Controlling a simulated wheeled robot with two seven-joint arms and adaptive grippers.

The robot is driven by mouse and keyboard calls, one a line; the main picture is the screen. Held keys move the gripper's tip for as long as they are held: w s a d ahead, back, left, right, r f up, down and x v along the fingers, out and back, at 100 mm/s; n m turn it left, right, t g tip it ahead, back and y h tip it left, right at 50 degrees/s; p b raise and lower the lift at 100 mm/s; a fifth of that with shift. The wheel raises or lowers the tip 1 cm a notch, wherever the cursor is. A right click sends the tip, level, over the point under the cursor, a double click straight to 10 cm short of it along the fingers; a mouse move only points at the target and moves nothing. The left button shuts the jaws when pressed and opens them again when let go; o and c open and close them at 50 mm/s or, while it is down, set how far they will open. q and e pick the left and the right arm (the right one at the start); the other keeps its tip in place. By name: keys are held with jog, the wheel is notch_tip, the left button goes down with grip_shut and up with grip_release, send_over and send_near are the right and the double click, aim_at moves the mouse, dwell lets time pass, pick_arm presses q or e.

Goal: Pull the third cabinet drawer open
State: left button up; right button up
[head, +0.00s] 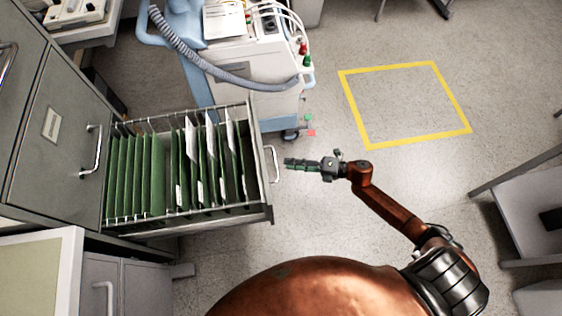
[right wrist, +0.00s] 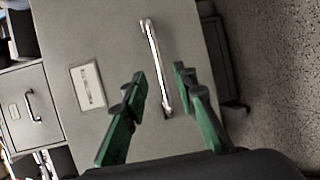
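A grey metal cabinet (head: 58,120) stands at the left of the head view. One of its drawers (head: 240,219) is pulled far out and holds green hanging folders; I cannot tell its number in the stack. Its silver bar handle (head: 275,163) is on the drawer front, and the handle also shows in the right wrist view (right wrist: 153,50). My right gripper (head: 287,162) is just to the right of the handle. In the right wrist view its green fingers (right wrist: 159,74) are apart, with the handle lying between them in the picture; no contact is visible. My left gripper is out of view.
A white and blue medical machine (head: 250,55) with a grey hose stands behind the open drawer. A low cabinet (head: 120,275) is at the lower left. Grey furniture (head: 530,200) stands at the right edge. The floor around the yellow taped square (head: 405,66) is clear.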

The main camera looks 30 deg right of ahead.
jog(key=v, duration=0.5)
jog(key=shift+s, duration=0.1)
dwell(0.4)
